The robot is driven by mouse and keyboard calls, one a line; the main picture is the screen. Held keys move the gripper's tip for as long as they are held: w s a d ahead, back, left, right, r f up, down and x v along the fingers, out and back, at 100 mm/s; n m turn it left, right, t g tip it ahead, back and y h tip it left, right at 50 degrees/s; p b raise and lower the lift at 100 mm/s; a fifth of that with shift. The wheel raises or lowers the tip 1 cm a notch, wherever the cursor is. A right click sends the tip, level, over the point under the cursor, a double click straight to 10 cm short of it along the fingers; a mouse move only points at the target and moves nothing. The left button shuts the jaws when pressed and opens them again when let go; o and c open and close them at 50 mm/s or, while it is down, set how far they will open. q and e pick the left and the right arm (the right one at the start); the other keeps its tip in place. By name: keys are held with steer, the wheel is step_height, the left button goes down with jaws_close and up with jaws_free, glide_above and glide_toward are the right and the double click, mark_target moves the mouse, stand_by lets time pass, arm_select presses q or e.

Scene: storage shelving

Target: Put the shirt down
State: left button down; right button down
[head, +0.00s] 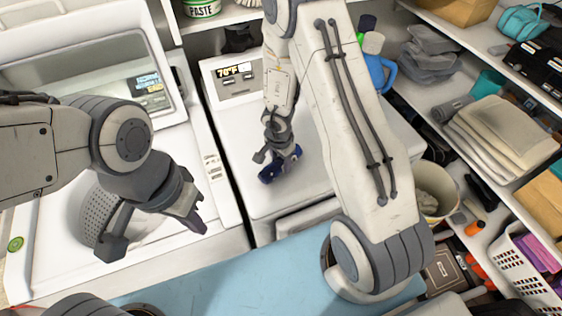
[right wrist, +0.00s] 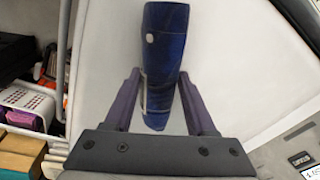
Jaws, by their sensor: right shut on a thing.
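The shirt is a dark blue, tightly rolled or folded bundle (head: 270,173) with a small pale spot. My right gripper (head: 277,160) is shut on it, low over the white top of the right machine (head: 310,180). In the right wrist view the shirt (right wrist: 165,50) runs lengthwise between the two purple fingers of the right gripper (right wrist: 162,105), with the white surface behind it. I cannot tell whether the shirt touches that surface. My left gripper (head: 152,232) is open and empty over the opening of the left washer (head: 215,190).
The left washer's lid is raised, and its perforated drum (head: 97,215) shows. Blue and white bottles (head: 374,65) stand behind the right machine. Shelves at right hold folded towels (head: 500,135) and a white basket (head: 522,270). The machine top around the shirt is mostly clear.

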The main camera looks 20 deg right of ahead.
mark_target(280, 164)
steer(key=shift+c, duration=1)
jaws_free()
steer(key=shift+f, duration=0.15)
steer(key=r+p, duration=0.6)
steer(key=s+r+p, duration=0.1)
steer(key=r+p, duration=0.2)
steer(key=r, duration=0.1)
steer(key=shift+a+r, duration=0.1)
steer(key=shift+a, duration=0.2)
steer(key=shift+s+a+r+p, duration=0.15)
steer(key=shift+r+p, duration=0.15)
steer(key=shift+r, duration=0.75)
